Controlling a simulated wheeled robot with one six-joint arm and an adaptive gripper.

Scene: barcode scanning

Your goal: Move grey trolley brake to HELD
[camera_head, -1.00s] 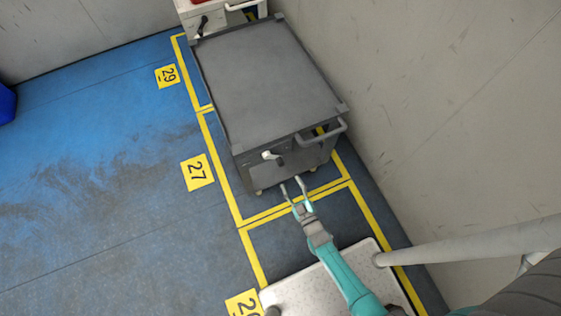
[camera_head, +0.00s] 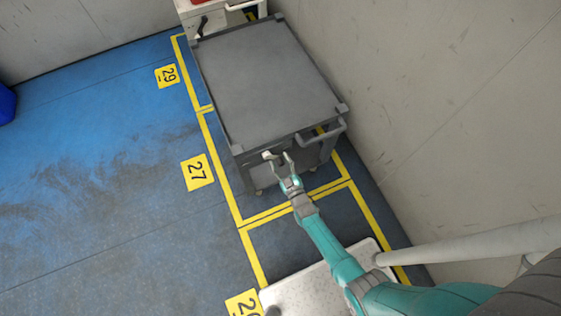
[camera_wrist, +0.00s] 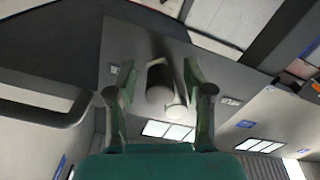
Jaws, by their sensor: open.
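The grey trolley (camera_head: 265,80) stands inside the yellow-lined bay marked 27. Its brake lever (camera_head: 267,154) is on the near end face, with a pale knob. My gripper (camera_head: 278,159) is open at that end face, right at the lever. In the wrist view the lever (camera_wrist: 172,107), a dark grey hub with a pale end, lies between the two spread fingers of my gripper (camera_wrist: 158,80). The fingers appear apart from it. Small labels (camera_wrist: 230,101) sit on both sides of the lever; their text is too small to read.
A push handle (camera_head: 322,132) juts from the trolley's near right corner. A white trolley (camera_head: 205,18) with a dark lever stands behind. The wall (camera_head: 430,110) is close on the right. Blue floor (camera_head: 90,190) lies open on the left.

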